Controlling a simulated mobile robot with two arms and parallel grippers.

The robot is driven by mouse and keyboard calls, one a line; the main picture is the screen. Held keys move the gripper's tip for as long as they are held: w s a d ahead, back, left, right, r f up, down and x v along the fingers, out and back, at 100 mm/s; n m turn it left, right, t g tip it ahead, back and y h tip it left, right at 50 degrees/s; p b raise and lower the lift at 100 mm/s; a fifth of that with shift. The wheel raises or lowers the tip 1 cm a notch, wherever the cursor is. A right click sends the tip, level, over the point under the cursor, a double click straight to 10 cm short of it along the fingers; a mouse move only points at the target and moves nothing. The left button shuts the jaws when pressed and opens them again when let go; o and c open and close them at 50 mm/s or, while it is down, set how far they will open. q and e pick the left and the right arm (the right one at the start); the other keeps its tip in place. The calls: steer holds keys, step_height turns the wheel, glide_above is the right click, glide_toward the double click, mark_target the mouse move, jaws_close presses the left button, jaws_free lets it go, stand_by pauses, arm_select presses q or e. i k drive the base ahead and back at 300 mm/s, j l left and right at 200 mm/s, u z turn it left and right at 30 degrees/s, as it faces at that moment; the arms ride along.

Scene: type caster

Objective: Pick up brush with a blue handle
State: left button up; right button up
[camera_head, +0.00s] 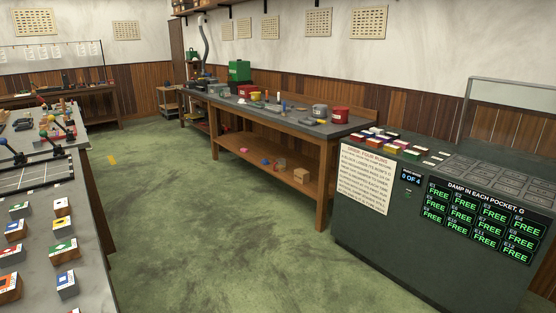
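I cannot clearly make out a brush with a blue handle. A small upright blue item (284,104) stands among other small things on the long workbench (345,128); it is too small to tell what it is. Neither of my grippers is in view.
A grey cabinet (400,235) with green "FREE" panels stands at the right, with colored blocks on top. A left table (90,262) holds several blocks and ball-topped levers. A red tin (341,115) and green box (239,71) stand on the workbench. Green floor (200,230) between is clear.

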mark_target(284, 113)
steer(key=i+l+z, duration=0.3)
steer(key=i, duration=0.75)
steer(key=i+z, duration=0.25)
steer(key=i, duration=0.8)
steer(key=i+u, duration=0.15)
steer(key=i, duration=0.3)
steer(key=i+l+u, duration=0.2)
steer(key=i, duration=0.25)
steer(key=i+l+u, duration=0.15)
steer(key=i, duration=0.3)
steer(key=i+l+u, duration=0.2)
steer(key=i, duration=0.25)
